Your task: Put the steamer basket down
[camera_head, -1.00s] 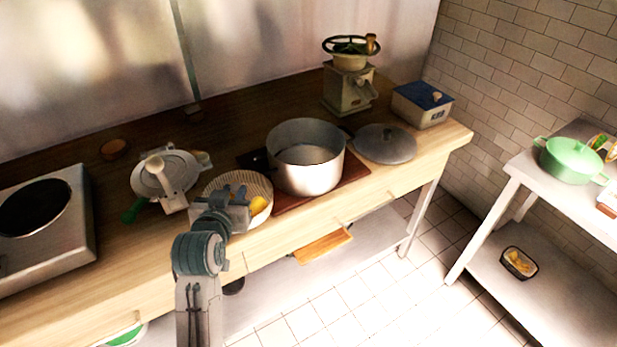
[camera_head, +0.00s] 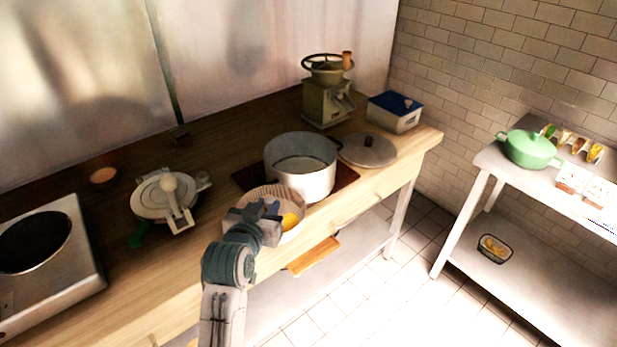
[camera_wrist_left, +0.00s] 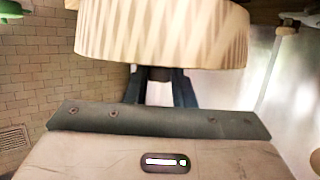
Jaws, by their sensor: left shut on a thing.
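The steamer basket (camera_head: 297,205) is a pale, woven round basket with something yellow inside. It is at the front edge of the wooden counter, just in front of the large metal pot. My left gripper (camera_head: 268,210) is shut on its near left side. In the left wrist view the basket's ribbed wall (camera_wrist_left: 160,32) fills the top, with the dark fingers (camera_wrist_left: 160,88) against it. I cannot tell whether the basket's bottom touches the counter. My right gripper is not in view.
The pot (camera_head: 300,168) stands on a reddish-brown board (camera_head: 345,177), close behind the basket. A lid (camera_head: 368,151), a grinder (camera_head: 327,95) and a blue-topped box (camera_head: 394,112) are further right. A round metal press (camera_head: 166,197) and a hob (camera_head: 45,262) are left. Bare counter (camera_head: 215,215) lies between press and basket.

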